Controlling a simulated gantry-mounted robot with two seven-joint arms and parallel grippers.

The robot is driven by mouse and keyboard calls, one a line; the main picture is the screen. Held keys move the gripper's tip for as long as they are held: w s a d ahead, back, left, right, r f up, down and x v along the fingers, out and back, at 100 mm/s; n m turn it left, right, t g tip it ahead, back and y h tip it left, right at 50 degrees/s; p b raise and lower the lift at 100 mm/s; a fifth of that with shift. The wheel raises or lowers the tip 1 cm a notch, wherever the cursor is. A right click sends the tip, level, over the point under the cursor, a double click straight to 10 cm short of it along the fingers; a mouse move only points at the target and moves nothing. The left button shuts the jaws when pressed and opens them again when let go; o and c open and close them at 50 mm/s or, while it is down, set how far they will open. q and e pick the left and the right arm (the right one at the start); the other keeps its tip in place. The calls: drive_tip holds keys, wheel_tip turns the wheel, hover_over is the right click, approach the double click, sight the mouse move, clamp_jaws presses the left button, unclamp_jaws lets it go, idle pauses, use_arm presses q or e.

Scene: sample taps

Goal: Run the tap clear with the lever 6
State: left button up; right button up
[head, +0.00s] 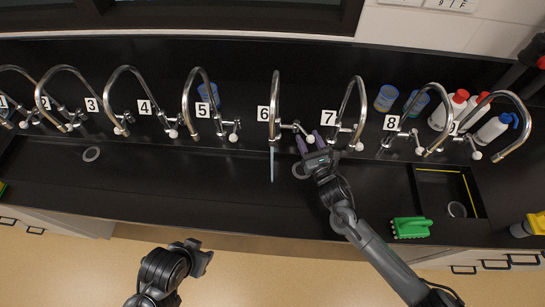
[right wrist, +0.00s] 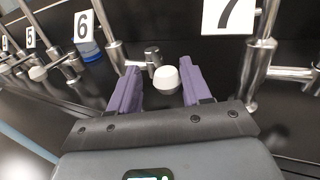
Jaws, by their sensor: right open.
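Tap 6 (head: 276,105) is a chrome gooseneck with a white "6" label beside it, and a pale stream of water (head: 272,165) runs down from its spout. Its lever points right and ends in a white knob (right wrist: 166,80). My right gripper (head: 310,142) is at this lever, its two purple fingers apart. In the right wrist view the knob sits between the open fingers, with gaps on both sides. My left gripper (head: 200,258) hangs low in front of the counter, away from the taps; its fingers are too unclear to judge.
Tap 7 (head: 351,100) stands close to the right of my right gripper, and tap 5 (head: 190,95) is to the left. A green brush (head: 411,227) lies at the counter's front right. Blue-lidded jars (head: 386,98) and white bottles (head: 495,127) stand behind the right taps.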

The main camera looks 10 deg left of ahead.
drive_tip(key=s+a, duration=0.2)
drive_tip(key=a, duration=0.2)
drive_tip(key=p+v, duration=0.5)
drive_tip(key=v, duration=0.2)
drive_tip(key=shift+d+p, duration=0.3)
drive_tip(key=shift+p, duration=0.1)
drive_tip(key=shift+w, duration=0.15)
